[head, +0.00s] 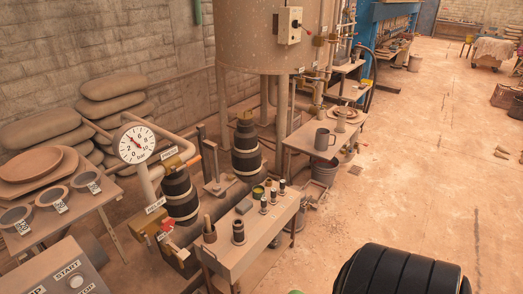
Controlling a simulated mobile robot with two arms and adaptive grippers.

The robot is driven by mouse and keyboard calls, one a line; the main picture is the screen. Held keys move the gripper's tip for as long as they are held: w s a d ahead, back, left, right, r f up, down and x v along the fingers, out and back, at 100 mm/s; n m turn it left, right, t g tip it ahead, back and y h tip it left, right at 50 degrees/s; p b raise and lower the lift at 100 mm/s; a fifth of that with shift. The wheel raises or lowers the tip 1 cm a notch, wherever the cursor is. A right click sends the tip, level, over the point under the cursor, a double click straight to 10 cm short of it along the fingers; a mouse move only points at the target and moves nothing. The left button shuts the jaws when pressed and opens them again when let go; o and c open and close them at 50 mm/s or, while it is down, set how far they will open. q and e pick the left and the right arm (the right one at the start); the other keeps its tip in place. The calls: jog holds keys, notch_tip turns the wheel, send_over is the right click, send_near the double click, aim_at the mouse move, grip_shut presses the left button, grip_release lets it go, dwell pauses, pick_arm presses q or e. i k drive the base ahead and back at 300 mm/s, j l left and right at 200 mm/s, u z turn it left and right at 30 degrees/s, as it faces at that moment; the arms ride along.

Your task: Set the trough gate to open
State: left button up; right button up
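I cannot make out a trough gate, so its setting cannot be told. A blue machine frame (371,17) stands at the far back with a pale row of parts along it, too small to read. Neither of my grippers shows in the head view.
A pressure gauge (137,144) and dark ribbed cylinders (180,196) stand left of a low bench (246,248). A big tank (250,40) stands behind. Open floor (430,160) lies to the right.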

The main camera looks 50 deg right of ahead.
aim_at(211, 263)
jog(key=z, duration=1.1)
